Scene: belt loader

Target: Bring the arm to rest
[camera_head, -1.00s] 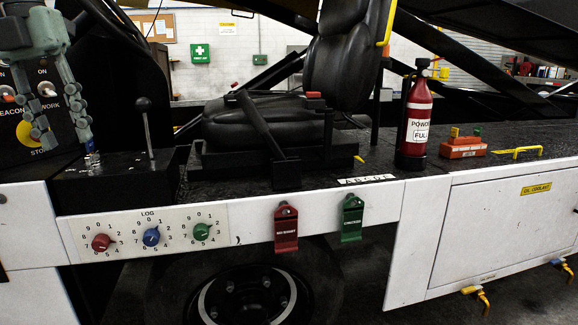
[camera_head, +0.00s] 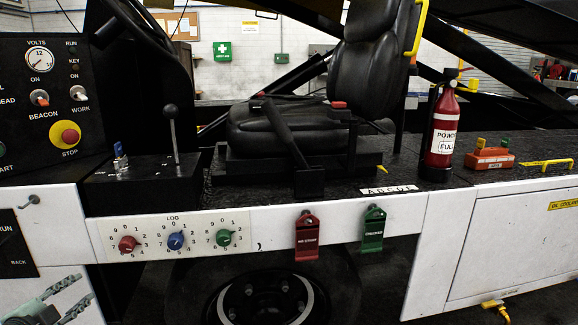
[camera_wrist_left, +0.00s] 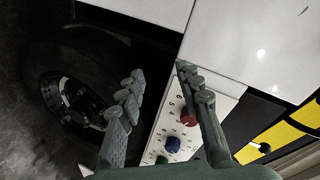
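My left gripper (camera_head: 68,300) is at the lower left of the head view, low in front of the white side panel and below the control panel. Its two fingers are apart with nothing between them. The left wrist view shows the same open fingers (camera_wrist_left: 160,100), with the dial panel and its red knob (camera_wrist_left: 188,118) and blue knob (camera_wrist_left: 172,144) beyond them. My right gripper is in neither view.
The control panel (camera_head: 50,95) has switches and a red stop button (camera_head: 70,135). A black lever (camera_head: 172,125) and a blue-tipped toggle (camera_head: 119,152) stand on the console. Red (camera_head: 306,238) and green (camera_head: 373,230) tags hang by the wheel (camera_head: 262,300). A fire extinguisher (camera_head: 441,130) stands right.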

